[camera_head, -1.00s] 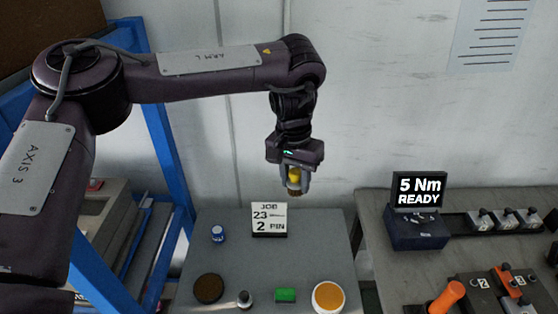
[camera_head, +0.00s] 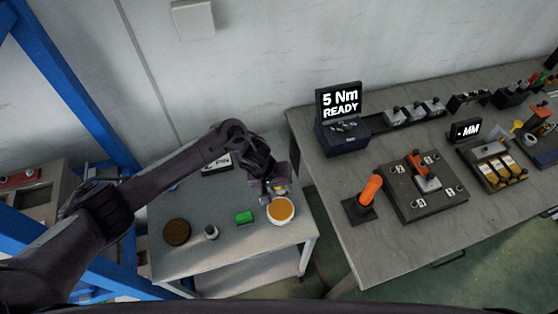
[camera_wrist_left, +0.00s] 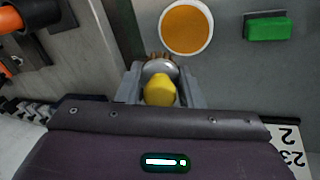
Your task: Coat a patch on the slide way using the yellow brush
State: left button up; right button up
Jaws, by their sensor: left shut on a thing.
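My left gripper (camera_head: 278,189) is shut on the yellow brush (camera_wrist_left: 160,89), close beside the white round dish of orange paste (camera_head: 281,210). In the left wrist view, my left gripper's fingers (camera_wrist_left: 160,75) clasp the brush's yellow handle. Its metal collar and brown bristles point towards the orange dish (camera_wrist_left: 186,27). The bristles appear just short of the dish's rim in that view; I cannot tell their height above the table. I cannot tell which surface is the slide way. My right gripper is not in view.
The small grey table (camera_head: 225,262) also holds a green block (camera_head: 244,217), a brown round pad (camera_head: 177,232), a small dark-capped item (camera_head: 211,232) and the job sign (camera_head: 215,163). The right bench carries an orange-handled tool (camera_head: 370,189), a clamp fixture (camera_head: 422,190) and the torque display (camera_head: 341,115).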

pick_arm(q)
jog(key=shift+s+a+f+n, duration=0.3)
jog(key=shift+s+f, duration=0.4)
jog(key=shift+f, duration=0.15)
notch_tip(320, 180, down, 5)
jog(key=b, duration=0.6)
jog(key=shift+f+b, duration=0.55)
jog(key=shift+b, duration=0.2)
jog(key=shift+f, duration=0.55)
jog(key=shift+s+f, duration=0.1)
jog(key=shift+f, duration=0.05)
dwell(1.9)
